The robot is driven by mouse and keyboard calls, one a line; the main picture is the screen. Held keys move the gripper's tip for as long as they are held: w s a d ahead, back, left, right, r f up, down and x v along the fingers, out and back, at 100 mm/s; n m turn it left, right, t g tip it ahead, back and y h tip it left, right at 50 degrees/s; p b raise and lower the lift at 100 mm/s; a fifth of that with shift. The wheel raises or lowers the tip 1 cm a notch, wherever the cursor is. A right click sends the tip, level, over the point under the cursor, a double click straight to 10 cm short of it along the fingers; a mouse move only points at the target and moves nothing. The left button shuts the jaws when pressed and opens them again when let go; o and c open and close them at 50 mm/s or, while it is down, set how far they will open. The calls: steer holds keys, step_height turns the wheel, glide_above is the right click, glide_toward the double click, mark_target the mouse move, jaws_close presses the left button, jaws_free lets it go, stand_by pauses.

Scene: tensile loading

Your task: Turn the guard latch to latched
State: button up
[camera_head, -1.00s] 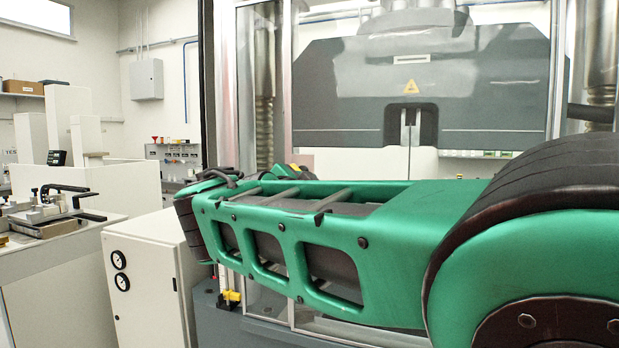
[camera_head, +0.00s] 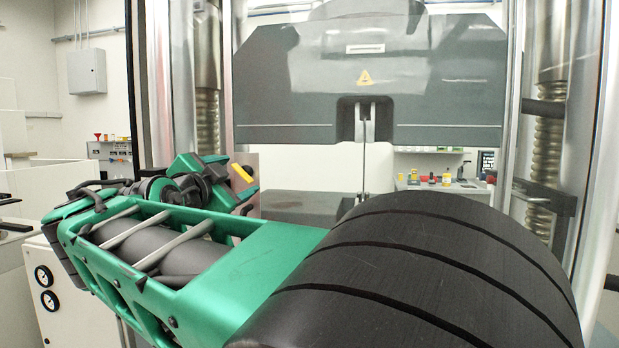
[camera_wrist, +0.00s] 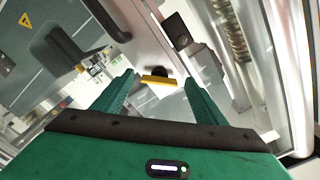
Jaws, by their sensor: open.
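The guard latch is a yellow bar (camera_wrist: 159,81) on a dark round hub, mounted on the clear guard door in the wrist view. The bar lies nearly level across that picture. In the head view the yellow bar (camera_head: 243,174) looks tilted, just beyond my green gripper. My gripper (camera_wrist: 160,88) is open, its two green fingers on either side of the bar, with a gap visible at each side. The bar sits near fingertip level; I cannot tell its exact depth. My arm hides much of the lower door in the head view.
A dark block (camera_wrist: 177,30) sits on the metal door frame beyond the latch. The grey crosshead (camera_head: 370,85) with a warning triangle hangs behind the guard. A metal column with a screw (camera_head: 547,165) stands at right. Bottles (camera_head: 446,179) stand on a back shelf.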

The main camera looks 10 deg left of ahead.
steer(key=shift+w+d, duration=0.15)
steer(key=shift+w, duration=0.55)
steer(key=c, duration=1.1)
steer(key=shift+o, duration=0.2)
steer(key=shift+n, duration=0.3)
steer(key=n, duration=0.4)
steer(key=shift+n, duration=2)
steer(key=o, duration=1.1)
steer(key=shift+c, duration=0.2)
